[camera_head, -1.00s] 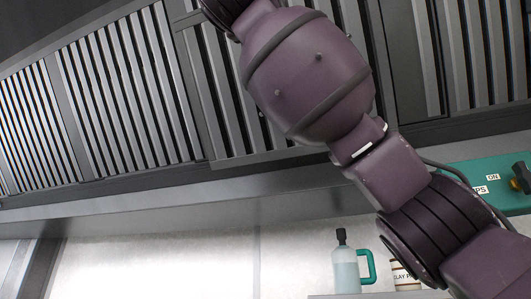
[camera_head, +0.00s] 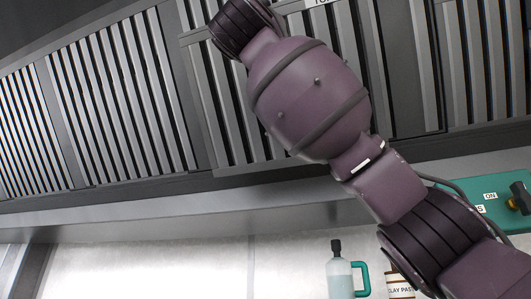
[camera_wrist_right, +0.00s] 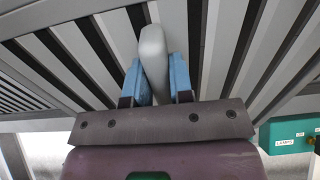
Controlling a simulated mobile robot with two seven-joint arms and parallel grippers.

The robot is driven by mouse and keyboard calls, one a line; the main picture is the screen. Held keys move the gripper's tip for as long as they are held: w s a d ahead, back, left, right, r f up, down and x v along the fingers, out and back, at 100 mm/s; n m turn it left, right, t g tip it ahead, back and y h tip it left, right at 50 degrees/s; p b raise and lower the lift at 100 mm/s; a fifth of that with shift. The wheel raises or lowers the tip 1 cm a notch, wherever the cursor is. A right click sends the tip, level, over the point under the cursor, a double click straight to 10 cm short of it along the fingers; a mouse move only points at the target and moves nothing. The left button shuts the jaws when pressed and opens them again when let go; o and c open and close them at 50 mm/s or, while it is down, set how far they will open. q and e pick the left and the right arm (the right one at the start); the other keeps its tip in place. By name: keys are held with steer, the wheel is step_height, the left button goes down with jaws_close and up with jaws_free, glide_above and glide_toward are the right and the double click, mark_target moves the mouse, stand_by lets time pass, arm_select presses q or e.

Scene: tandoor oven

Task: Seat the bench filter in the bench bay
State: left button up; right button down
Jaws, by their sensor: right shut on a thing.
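In the wrist view my right gripper (camera_wrist_right: 153,85), with blue fingers, is shut on a pale grey rounded handle (camera_wrist_right: 153,60). The handle stands in front of a slatted metal panel that I take to be the bench filter (camera_wrist_right: 220,45). In the head view this panel (camera_head: 205,95) is in the middle of the hood, slightly proud of its neighbours, with part of a label at its top. My right arm covers much of it. I cannot tell whether its edges sit inside the bay frame. My left gripper is not in view.
Other slatted filters (camera_head: 110,95) fill the hood to the left. A grey hood ledge (camera_head: 130,225) runs below. A bottle with a teal handle (camera_head: 340,275), a clay paste container (camera_head: 400,286) and a teal control box (camera_head: 480,205) are at the lower right.

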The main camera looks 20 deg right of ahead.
steer(key=shift+p+x, duration=0.55)
steer(key=shift+x, duration=0.45)
steer(key=shift+p+x, duration=0.7)
steer(key=shift+x, duration=0.45)
steer(key=shift+w+d+r+p, duration=0.2)
steer(key=shift+r+p, duration=0.2)
steer(key=shift+r, duration=0.1)
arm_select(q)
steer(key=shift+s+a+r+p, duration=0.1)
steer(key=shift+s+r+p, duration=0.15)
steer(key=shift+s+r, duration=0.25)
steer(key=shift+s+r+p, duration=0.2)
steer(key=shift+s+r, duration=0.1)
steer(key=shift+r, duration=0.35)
arm_select(e)
steer(key=shift+x, duration=1.05)
steer(key=shift+w, duration=0.1)
steer(key=shift+r, duration=0.15)
steer(key=shift+w+d+r, duration=0.2)
steer(key=shift+w+r, duration=0.05)
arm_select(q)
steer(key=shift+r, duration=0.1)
arm_select(e)
steer(key=shift+x, duration=2.05)
